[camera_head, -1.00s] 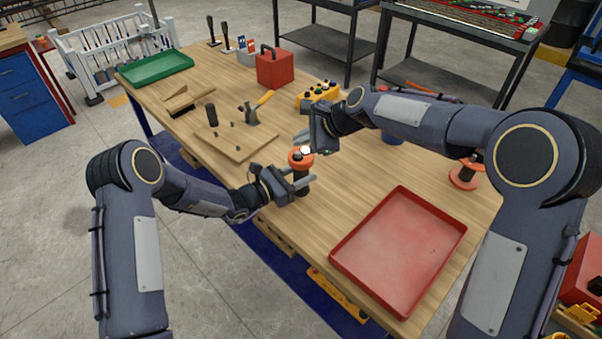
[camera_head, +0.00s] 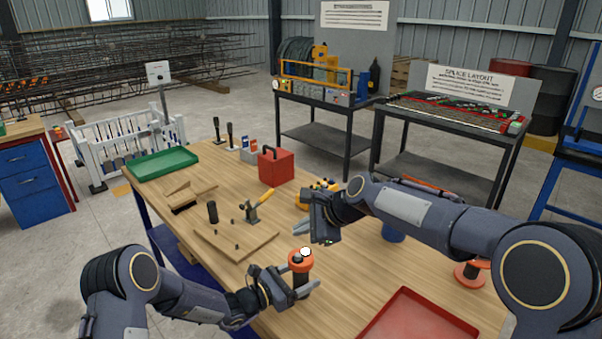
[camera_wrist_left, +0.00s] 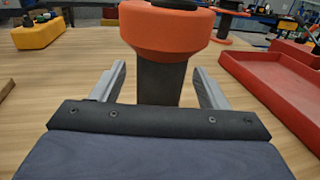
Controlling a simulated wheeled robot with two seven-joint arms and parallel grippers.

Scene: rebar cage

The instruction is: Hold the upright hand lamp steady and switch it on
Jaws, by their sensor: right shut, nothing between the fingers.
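The hand lamp (camera_head: 301,263) stands upright near the table's front edge, with an orange head and a dark body. A white dome and a small dark knob show on top; I cannot tell whether it is lit. My left gripper (camera_head: 296,290) is around the dark body, below the head. In the left wrist view, the body (camera_wrist_left: 162,84) stands between the fingers of my left gripper (camera_wrist_left: 161,80), with a narrow gap on each side. My right gripper (camera_head: 318,236) is shut and empty, above and slightly right of the lamp head, apart from it.
A red tray (camera_head: 425,318) lies at front right. A wooden board (camera_head: 235,243) with small pegs and a yellow-handled tool (camera_head: 258,206) lie to the left. A yellow box (camera_head: 308,201), a blue item (camera_head: 393,231) and an orange spool (camera_head: 467,273) stand behind or right.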

